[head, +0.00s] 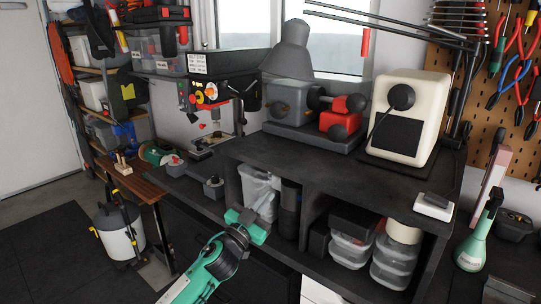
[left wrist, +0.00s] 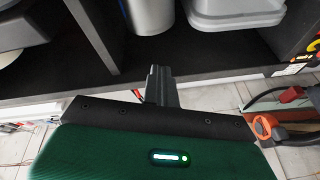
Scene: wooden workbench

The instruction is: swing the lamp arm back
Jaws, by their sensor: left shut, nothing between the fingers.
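The desk lamp has a grey cone shade (head: 288,52) in front of the window, above the dark machines. Its arm of thin dark parallel rods (head: 395,25) runs across the top of the head view to a dark upright at the right. Whether the shade's neck joins the rods is hard to see. My left gripper (head: 258,208) is low in front of the bench shelves, well below the lamp and apart from it. In the left wrist view its fingers (left wrist: 160,85) are shut and empty. My right gripper is not in view.
A cream machine (head: 408,115) and a grey grinder-like machine (head: 290,102) stand on the dark bench top (head: 300,153). A white box (head: 433,206) lies near its front edge. A green bottle (head: 472,250) stands at the right. The front of the bench top is mostly clear.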

